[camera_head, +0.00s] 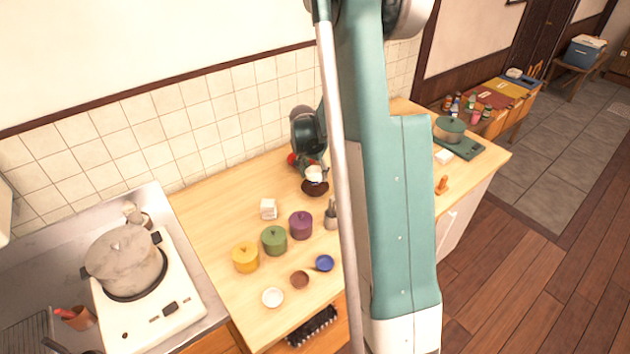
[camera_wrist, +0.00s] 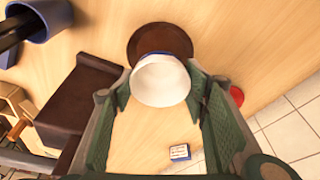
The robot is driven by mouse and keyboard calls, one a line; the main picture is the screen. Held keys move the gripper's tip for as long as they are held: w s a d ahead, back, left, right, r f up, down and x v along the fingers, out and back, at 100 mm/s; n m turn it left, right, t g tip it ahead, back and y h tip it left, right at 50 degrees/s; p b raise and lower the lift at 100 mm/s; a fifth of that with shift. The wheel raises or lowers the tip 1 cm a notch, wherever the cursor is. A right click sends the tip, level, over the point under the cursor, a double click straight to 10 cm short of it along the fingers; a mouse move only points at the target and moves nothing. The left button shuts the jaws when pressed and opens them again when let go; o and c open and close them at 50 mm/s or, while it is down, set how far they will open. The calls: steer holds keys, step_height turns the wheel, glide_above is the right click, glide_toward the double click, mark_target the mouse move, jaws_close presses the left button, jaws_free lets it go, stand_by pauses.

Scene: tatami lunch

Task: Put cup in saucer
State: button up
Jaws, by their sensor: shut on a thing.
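A white cup (camera_wrist: 160,82) with a blue edge is between the two green fingers of my gripper (camera_wrist: 161,92) in the wrist view. My gripper is shut on it. The dark brown round saucer (camera_wrist: 160,34) lies on the wooden counter just beyond the cup, and the cup covers part of its near edge. In the head view my gripper (camera_head: 312,164) holds the cup (camera_head: 314,174) over or close to the saucer (camera_head: 315,188). I cannot tell whether the cup touches the saucer.
Yellow (camera_head: 246,258), green (camera_head: 274,241) and purple (camera_head: 300,226) lidded pots stand on the counter. Small white (camera_head: 273,297), brown (camera_head: 300,280) and blue (camera_head: 325,263) bowls are nearer. In the wrist view, a dark brown block (camera_wrist: 80,95) is left and a red object (camera_wrist: 237,95) is right.

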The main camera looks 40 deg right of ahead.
mark_target(311, 181)
steer(key=shift+f, duration=0.15)
steer(key=shift+f, duration=1.75)
steer(key=shift+f, duration=0.2)
steer(key=o, duration=0.9)
steer(key=shift+r, duration=0.25)
steer(key=shift+v, duration=6)
steer(key=shift+r, duration=0.1)
